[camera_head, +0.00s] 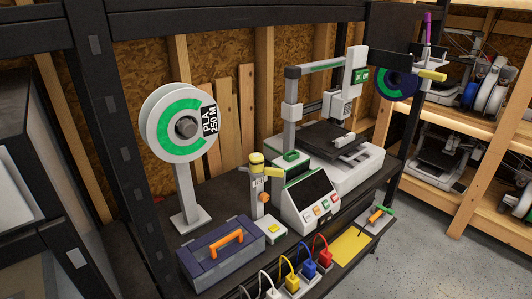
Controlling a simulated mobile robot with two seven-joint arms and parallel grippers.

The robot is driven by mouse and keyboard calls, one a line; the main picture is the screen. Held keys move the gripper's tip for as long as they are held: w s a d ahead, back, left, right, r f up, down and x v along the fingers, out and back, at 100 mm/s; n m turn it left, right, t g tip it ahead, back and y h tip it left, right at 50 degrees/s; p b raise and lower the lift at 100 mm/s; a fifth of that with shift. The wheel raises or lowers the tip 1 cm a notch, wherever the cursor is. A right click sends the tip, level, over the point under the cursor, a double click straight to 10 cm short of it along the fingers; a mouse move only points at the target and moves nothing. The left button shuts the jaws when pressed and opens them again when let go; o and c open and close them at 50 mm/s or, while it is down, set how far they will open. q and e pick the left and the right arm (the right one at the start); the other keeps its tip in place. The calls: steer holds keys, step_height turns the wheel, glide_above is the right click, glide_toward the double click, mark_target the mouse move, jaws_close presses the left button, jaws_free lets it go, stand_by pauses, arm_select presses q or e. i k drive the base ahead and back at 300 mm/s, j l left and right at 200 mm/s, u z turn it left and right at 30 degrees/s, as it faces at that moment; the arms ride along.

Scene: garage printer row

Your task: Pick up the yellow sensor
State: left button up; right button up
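A grey stand with a yellow cap and a yellow arm (262,167) rises from the bench between the toolbox and the printer's control box. An orange knob sits on its side, and a small yellow patch (273,228) shows on a pale block at its foot. A yellow cylinder (432,75) sticks out sideways near the black post at upper right. I cannot tell which of these yellow parts is the sensor. Neither of my grippers shows in this view.
A blue-grey toolbox (222,252) with an orange handle, a spool stand (187,190) and a printer (345,165) crowd the dark bench (228,187). Grey floor (425,262) lies open at lower right.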

mark_target(257, 161)
steer(key=i+l, duration=0.2)
steer(key=i+l+u, duration=0.15)
steer(key=l, duration=0.25)
steer(key=i+l, duration=0.3)
steer(key=l+u, duration=0.05)
